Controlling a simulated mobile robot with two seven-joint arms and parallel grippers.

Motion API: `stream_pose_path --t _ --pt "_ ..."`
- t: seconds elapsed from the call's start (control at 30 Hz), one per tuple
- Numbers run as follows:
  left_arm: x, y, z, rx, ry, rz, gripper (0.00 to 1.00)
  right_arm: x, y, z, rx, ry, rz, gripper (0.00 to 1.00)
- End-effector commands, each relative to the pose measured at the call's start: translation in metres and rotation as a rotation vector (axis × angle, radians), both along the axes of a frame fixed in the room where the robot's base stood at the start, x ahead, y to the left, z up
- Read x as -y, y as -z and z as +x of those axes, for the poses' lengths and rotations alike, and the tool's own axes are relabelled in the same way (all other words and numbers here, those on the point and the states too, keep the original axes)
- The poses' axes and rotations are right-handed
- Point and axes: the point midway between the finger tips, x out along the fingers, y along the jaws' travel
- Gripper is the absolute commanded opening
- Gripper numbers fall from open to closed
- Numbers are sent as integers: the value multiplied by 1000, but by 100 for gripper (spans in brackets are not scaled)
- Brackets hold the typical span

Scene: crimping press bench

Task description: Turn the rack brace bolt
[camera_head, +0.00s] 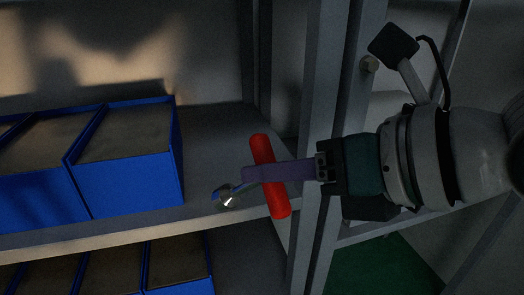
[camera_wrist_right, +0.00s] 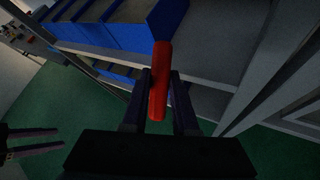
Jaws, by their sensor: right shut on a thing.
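My right gripper (camera_head: 262,172) reaches in from the right, in front of the rack shelf, with its purple fingers shut on a red cylindrical handle (camera_head: 277,200). The handle sticks out on both sides of the fingers. In the right wrist view the red handle (camera_wrist_right: 159,80) lies between the two fingers (camera_wrist_right: 158,95).
Blue bins (camera_head: 128,183) stand on the shelf (camera_head: 215,140), with more bins (camera_head: 180,283) below. A small shiny metal piece (camera_head: 229,201) shows at the shelf's front edge, just beyond my fingertips. The grey upright (camera_head: 318,90) stands close by. Green floor (camera_head: 385,268) is clear.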

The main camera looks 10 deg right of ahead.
Motion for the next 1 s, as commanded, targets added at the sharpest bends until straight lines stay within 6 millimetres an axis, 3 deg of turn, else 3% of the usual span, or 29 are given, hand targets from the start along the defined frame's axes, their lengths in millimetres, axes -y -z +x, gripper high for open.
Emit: stream_pose_path --t 0.17,0.4,0.83,1.0 --pt "0 -6 0 0 0 1 50 12 -24 -3 128 69 165 0" --pt "-2 -12 0 1 2 6 50 58 -52 -11 333 254 313 0" --pt "-3 -20 0 1 6 13 50 148 -76 -45 615 624 369 0" --pt "-3 -21 0 1 6 11 50 172 -81 -58 684 725 361 0"
